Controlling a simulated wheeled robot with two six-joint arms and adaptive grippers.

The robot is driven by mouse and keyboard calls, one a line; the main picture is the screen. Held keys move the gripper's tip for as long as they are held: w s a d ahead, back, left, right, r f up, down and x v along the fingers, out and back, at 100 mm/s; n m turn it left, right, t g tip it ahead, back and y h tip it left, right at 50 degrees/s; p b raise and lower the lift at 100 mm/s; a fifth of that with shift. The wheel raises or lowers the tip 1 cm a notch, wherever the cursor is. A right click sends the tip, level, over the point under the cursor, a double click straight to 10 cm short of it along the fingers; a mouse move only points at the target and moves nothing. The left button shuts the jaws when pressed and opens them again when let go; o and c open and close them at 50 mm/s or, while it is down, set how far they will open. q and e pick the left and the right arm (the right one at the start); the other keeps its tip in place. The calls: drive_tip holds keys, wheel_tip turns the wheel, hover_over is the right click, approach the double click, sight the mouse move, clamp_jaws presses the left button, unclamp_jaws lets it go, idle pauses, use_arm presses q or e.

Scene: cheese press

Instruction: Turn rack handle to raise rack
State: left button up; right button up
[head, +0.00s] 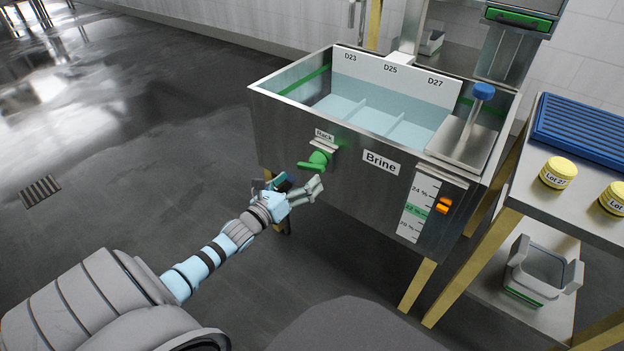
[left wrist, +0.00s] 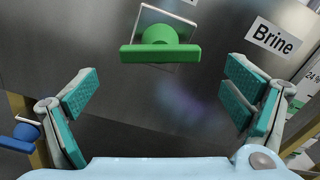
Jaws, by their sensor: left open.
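The green rack handle (head: 317,161) sits on the front of the steel brine tank (head: 275,125), below the "Rack" label (head: 324,135). In the left wrist view the handle (left wrist: 160,47) is a horizontal green bar on a round hub, ahead of the fingers. My left gripper (head: 296,188) is just below and left of the handle in the head view. It is open, and its teal pads stand apart with nothing between them in the left wrist view (left wrist: 160,100). The rack itself cannot be made out clearly; dividers show in the liquid. My right gripper is not in view.
The "Brine" label (head: 381,162) and a gauge with an orange slider (head: 443,206) are right of the handle. The floor at left is clear.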

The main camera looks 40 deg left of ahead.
sight(309, 170)
use_arm(q)
drive_tip(key=w+b, duration=0.1)
drive_tip(key=w, duration=0.3)
drive_tip(key=shift+w+a, duration=0.1)
drive_tip(key=shift+w, duration=0.8)
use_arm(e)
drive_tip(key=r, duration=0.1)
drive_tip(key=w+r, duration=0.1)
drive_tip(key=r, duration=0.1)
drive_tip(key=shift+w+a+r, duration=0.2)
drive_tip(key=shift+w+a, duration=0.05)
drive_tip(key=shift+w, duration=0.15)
use_arm(q)
drive_tip(key=shift+c, duration=0.6)
drive_tip(key=c, duration=1.1)
drive_tip(key=shift+o, duration=0.2)
